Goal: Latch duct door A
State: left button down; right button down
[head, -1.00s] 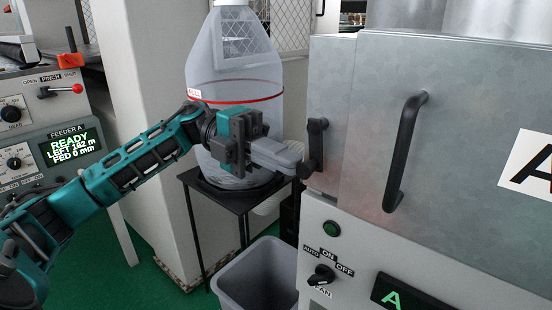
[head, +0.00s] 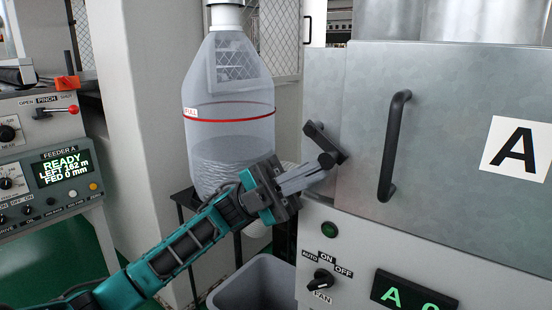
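Duct door A (head: 450,140) is a grey metal panel with a long black vertical handle (head: 393,145) and a white label marked A. It looks closed against the cabinet. A short black latch lever (head: 318,138) sits at the door's left edge, slanting from upper left to lower right across the seam. My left gripper (head: 325,170) is at the lever's lower end, its pale fingers close together beside a round black knob. It appears to touch the lever; whether the fingers grip it is unclear. My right gripper is not in view.
A clear hopper bottle (head: 230,110) with a red ring stands on a dark stand behind my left gripper. A grey bin (head: 260,285) is below. Under the door is a fan knob (head: 320,280) and green display (head: 405,295). Feeder A's panel (head: 60,170) is at left.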

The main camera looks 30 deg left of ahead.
pick_arm(q)
jog(key=shift+d+r, duration=0.15)
jog(key=shift+d, duration=0.25)
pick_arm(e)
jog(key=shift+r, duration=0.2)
pick_arm(q)
jog(key=shift+d, duration=0.15)
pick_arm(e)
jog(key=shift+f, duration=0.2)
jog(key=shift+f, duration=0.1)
